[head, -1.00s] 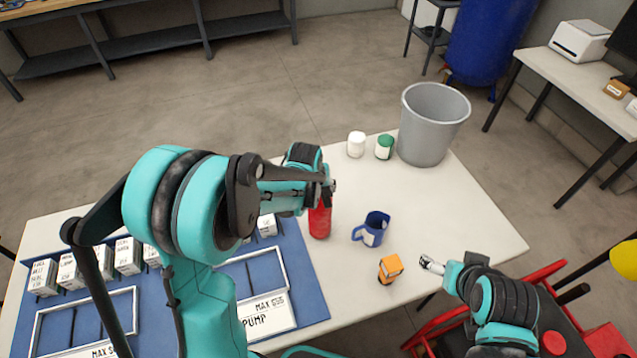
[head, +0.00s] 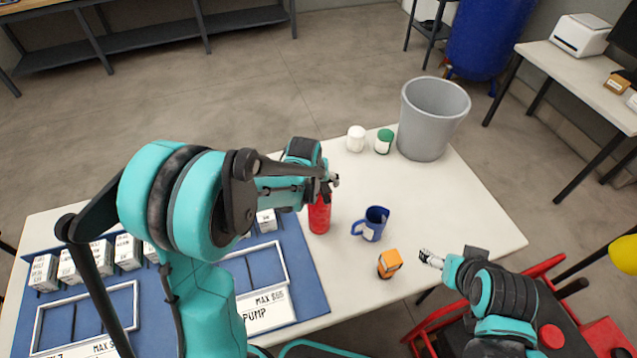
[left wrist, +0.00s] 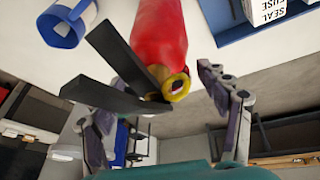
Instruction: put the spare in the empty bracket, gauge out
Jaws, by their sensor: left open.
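The spare looks like a red fire extinguisher (head: 319,215) standing on the white table, right of the blue tray. In the left wrist view its red body (left wrist: 160,38) shows with black handle levers and a yellow-rimmed round gauge by the neck. My left gripper (head: 328,182) is at the extinguisher's top. In the left wrist view its fingers (left wrist: 158,112) are spread apart on either side of the neck and hold nothing. I cannot make out an empty bracket.
A blue mug (head: 371,224) and an orange box (head: 389,264) stand right of the extinguisher. A white jar (head: 356,138), a green-lidded jar (head: 384,141) and a grey bin (head: 430,118) are behind. The blue tray (head: 309,268) holds several labelled boxes and frames.

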